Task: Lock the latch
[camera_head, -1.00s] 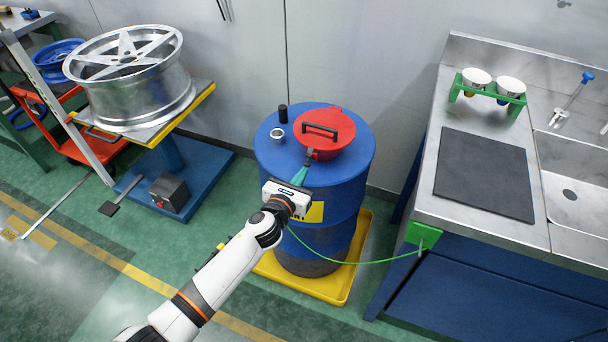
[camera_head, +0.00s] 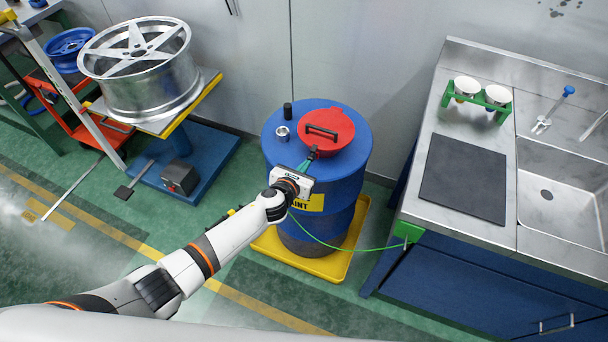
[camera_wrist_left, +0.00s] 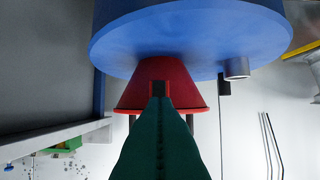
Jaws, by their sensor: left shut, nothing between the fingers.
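A red funnel with a round red lid (camera_head: 332,122) sits on top of the blue drum (camera_head: 330,190). The lid lies flat and has a black handle (camera_head: 321,131). A small dark latch (camera_head: 314,152) is at the funnel's near edge; it also shows in the wrist view (camera_wrist_left: 160,88) against the red funnel. My left gripper (camera_head: 308,162) has its green fingers shut together, with nothing between them, and the tips at the latch. In the wrist view the fingers (camera_wrist_left: 160,102) hide part of the funnel and latch. I cannot tell whether they touch. My right gripper is not in view.
A silver bung (camera_head: 283,133) and a black cap (camera_head: 287,109) stand on the drum top, left of the funnel. A green cable (camera_head: 345,248) runs from the drum to the steel sink bench (camera_head: 425,220). The drum stands in a yellow tray (camera_head: 330,266). A wheel rim (camera_head: 140,75) is at left.

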